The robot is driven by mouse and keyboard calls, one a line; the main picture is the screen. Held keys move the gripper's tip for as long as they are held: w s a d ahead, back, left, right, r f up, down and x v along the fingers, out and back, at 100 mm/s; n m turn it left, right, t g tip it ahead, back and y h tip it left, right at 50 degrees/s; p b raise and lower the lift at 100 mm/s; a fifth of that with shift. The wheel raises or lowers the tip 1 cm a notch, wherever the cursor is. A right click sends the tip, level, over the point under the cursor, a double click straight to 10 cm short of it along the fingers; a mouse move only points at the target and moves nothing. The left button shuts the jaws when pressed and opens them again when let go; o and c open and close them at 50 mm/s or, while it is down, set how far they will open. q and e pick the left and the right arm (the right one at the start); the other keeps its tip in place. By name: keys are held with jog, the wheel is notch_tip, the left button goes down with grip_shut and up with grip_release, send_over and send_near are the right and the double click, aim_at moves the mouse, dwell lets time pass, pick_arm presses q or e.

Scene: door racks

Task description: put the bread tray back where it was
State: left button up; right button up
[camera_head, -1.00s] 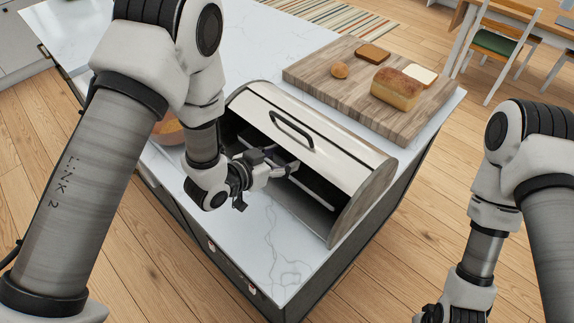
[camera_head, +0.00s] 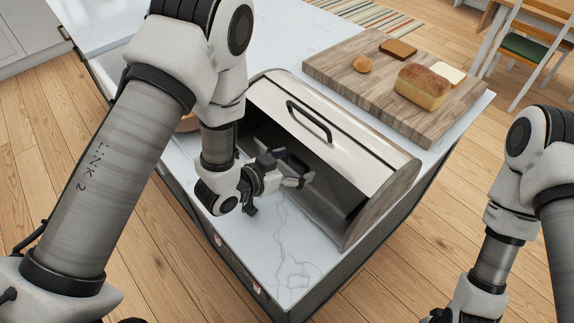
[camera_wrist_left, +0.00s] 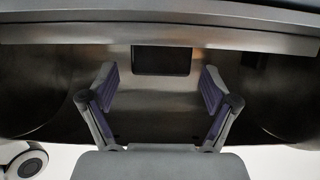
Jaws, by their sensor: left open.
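The bread box (camera_head: 340,125) is a silver roll-top case with a black lid handle (camera_head: 309,122), standing on the white counter with its front open. I cannot clearly make out the bread tray in its dark interior. In the left wrist view a dull metal panel with a dark rectangular opening (camera_wrist_left: 161,60) faces me; I cannot tell whether it is the tray. My left gripper (camera_head: 291,168) is at the front opening. In the left wrist view its fingers (camera_wrist_left: 158,78) are spread with nothing between them. My right gripper (camera_head: 440,315) is cut off at the bottom edge.
A bowl (camera_head: 187,122) is mostly hidden behind my left arm. Bare counter (camera_head: 275,250) lies in front of the box.

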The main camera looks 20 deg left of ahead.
pick_arm(q)
jog(key=b+v, duration=0.1)
jog(key=v, duration=0.4)
jog(key=shift+s+b, duration=0.15)
jog(key=shift+b, duration=0.2)
jog(key=p+v, duration=0.7)
jog(key=shift+p, duration=0.3)
